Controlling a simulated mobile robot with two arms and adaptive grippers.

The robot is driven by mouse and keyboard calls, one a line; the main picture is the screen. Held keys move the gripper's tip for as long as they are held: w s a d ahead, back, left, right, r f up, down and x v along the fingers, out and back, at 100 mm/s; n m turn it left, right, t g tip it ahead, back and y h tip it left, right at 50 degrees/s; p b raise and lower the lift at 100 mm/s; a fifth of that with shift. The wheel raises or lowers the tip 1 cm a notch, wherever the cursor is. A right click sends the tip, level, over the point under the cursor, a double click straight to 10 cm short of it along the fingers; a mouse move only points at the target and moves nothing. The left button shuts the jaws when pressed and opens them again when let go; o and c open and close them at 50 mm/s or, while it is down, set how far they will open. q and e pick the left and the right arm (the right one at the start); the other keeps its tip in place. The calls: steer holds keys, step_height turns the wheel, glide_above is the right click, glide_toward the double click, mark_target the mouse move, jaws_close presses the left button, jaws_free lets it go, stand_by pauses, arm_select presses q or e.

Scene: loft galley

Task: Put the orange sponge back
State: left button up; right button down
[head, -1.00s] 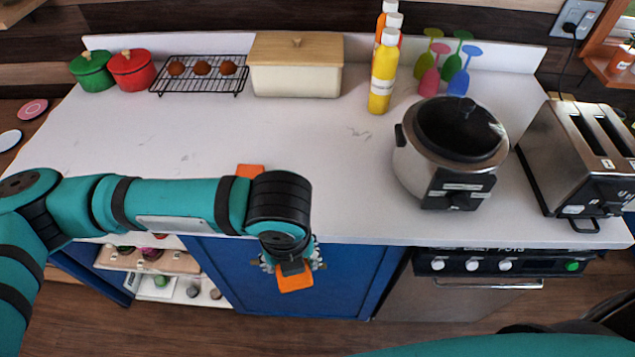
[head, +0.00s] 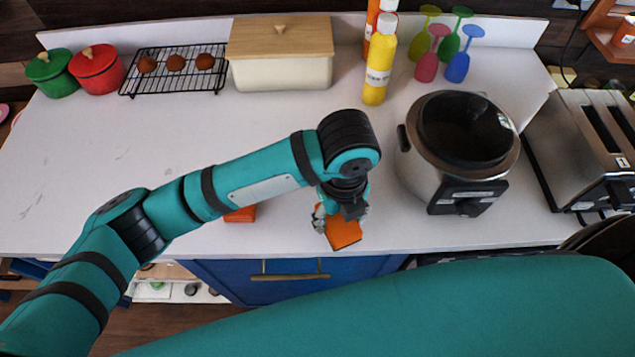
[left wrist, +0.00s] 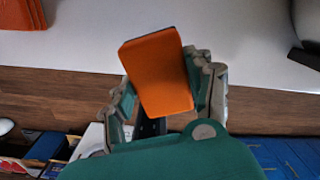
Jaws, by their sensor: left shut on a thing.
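The orange sponge (head: 342,233) is a flat block in my left gripper (head: 340,214), whose jaws are shut on it. In the head view it shows over the counter's front edge, left of the cooker. The left wrist view shows the sponge (left wrist: 158,72) tilted between the two fingers (left wrist: 165,95). A second orange thing (head: 241,214) sits on the counter near the front edge, partly hidden behind my left arm. It also shows at the top left of the left wrist view (left wrist: 20,12); its full shape is unclear. My right gripper is out of view.
The white counter (head: 200,120) is bare in the middle. A cooker (head: 440,165) and toaster (head: 585,145) stand right. Bottles (head: 378,70), coloured cups (head: 458,66), a bread box (head: 280,72), a rack (head: 180,85) and pots (head: 97,68) line the back.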

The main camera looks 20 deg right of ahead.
arm_select(q)
steer(key=p, duration=0.2)
glide_above(317, 198)
steer(key=shift+d+f, duration=0.1)
steer(key=shift+f, duration=0.6)
steer(key=shift+w+f+p, duration=0.1)
steer(key=shift+f+p, duration=0.55)
steer(key=shift+f, duration=0.95)
steer(key=o, duration=1)
steer(key=shift+r+b, duration=1.65)
steer(key=shift+r, duration=4.4)
